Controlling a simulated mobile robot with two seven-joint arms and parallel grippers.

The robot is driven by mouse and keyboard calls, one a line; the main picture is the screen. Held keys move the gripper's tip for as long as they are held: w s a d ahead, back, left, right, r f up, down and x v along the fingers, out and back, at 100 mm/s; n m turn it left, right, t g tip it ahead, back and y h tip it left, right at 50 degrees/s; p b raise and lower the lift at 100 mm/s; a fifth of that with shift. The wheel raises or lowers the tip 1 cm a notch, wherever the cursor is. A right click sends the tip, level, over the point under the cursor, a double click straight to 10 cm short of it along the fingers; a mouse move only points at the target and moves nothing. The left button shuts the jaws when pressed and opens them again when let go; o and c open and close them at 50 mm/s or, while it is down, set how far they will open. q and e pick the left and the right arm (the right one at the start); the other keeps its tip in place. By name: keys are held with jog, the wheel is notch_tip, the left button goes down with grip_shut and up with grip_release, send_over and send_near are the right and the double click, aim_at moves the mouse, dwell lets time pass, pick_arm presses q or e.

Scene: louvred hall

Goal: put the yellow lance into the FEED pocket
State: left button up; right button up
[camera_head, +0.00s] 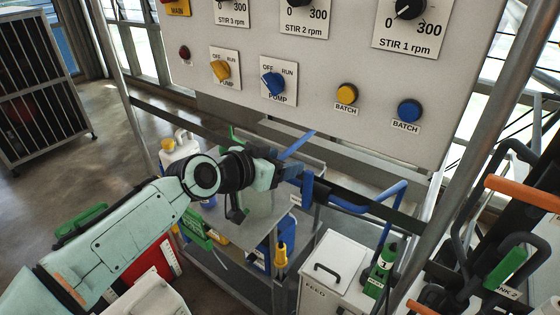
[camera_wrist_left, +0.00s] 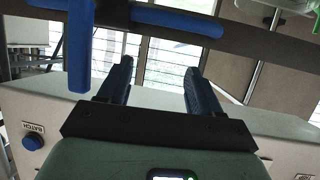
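A slim yellow piece with a dark end (camera_head: 280,256), which looks like the yellow lance, stands upright below and in front of the panel. I cannot tell what supports it. A white box lettered FEED (camera_head: 322,268) stands just to its right, with a dark handle on its top; the pocket opening is not clear. My left gripper (camera_head: 304,162) is above both, under the control panel. In the left wrist view its two dark blue fingers (camera_wrist_left: 160,85) are apart with nothing between them. My right gripper is in neither view.
A blue bent bar (camera_head: 350,206) lies close to my left gripper, and also shows in the wrist view (camera_wrist_left: 178,20). A green holder marked 1 (camera_head: 380,270) is beside the FEED box. The control panel (camera_head: 310,110) overhangs; a metal post (camera_head: 462,160) is at right.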

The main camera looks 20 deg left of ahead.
pick_arm(q)
jog(key=s+a+r+p, duration=0.1)
jog(key=s+r+p, duration=0.1)
jog(key=r, duration=0.3)
jog(key=shift+v, duration=0.95)
jog(key=v, duration=1.3)
jog(key=shift+r, duration=0.2)
